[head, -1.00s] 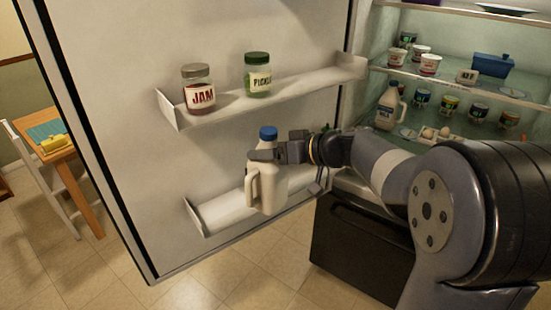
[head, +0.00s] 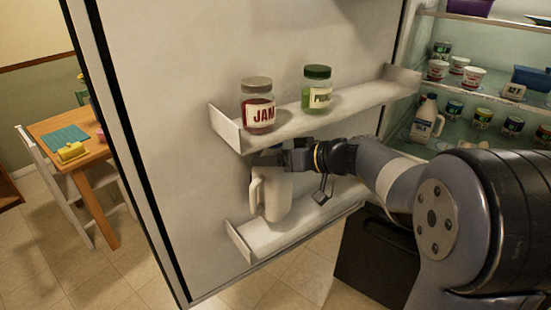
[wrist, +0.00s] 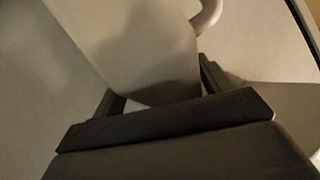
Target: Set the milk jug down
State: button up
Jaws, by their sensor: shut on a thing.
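The milk jug (head: 274,196) is white with a side handle and stands upright at the fridge door, below the upper shelf. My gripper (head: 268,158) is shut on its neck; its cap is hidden. The jug's base overlaps the lower door shelf (head: 310,222); I cannot tell whether it touches the shelf floor. In the wrist view the jug's pale body (wrist: 135,45) fills the space between the fingers of my gripper (wrist: 160,95), with its handle at the top.
The upper door shelf (head: 345,108), just above my gripper, holds a jam jar (head: 258,106) and a pickle jar (head: 317,92). The lower door shelf is clear to the right of the jug. The fridge interior at right holds another jug (head: 425,118) and several cans and tubs.

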jog(key=shift+f+b, duration=0.65)
jog(key=shift+f, duration=2.4)
jog(key=shift+f+b, duration=0.45)
jog(key=shift+b, duration=0.25)
jog(key=o, duration=1.7)
jog(key=shift+c, duration=0.2)
jog(key=o, duration=0.5)
jog(key=shift+c, duration=0.2)
jog(key=shift+s+d+f, duration=0.1)
jog(key=shift+f, duration=0.15)
jog(key=b+v, duration=0.2)
jog(key=v, duration=0.9)
